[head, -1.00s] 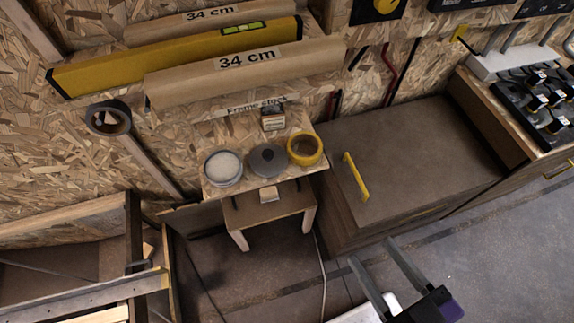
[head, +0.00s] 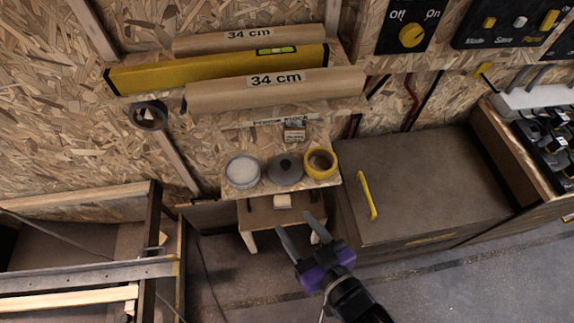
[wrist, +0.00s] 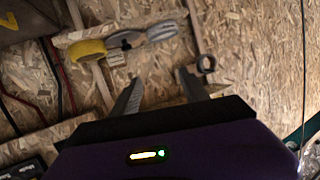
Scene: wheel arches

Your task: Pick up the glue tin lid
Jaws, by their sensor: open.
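My gripper (head: 295,221) is open and empty, in front of and below the shelf in the head view, apart from the lid. Its two fingers (wrist: 158,78) also show in the wrist view.
A small box (head: 294,131) stands behind the lid. A dark tape roll (head: 148,115) hangs on the wall at left. A brown cabinet (head: 430,185) with a yellow handle (head: 367,195) stands at right. Long 34 cm rolls (head: 275,90) lie above the shelf.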

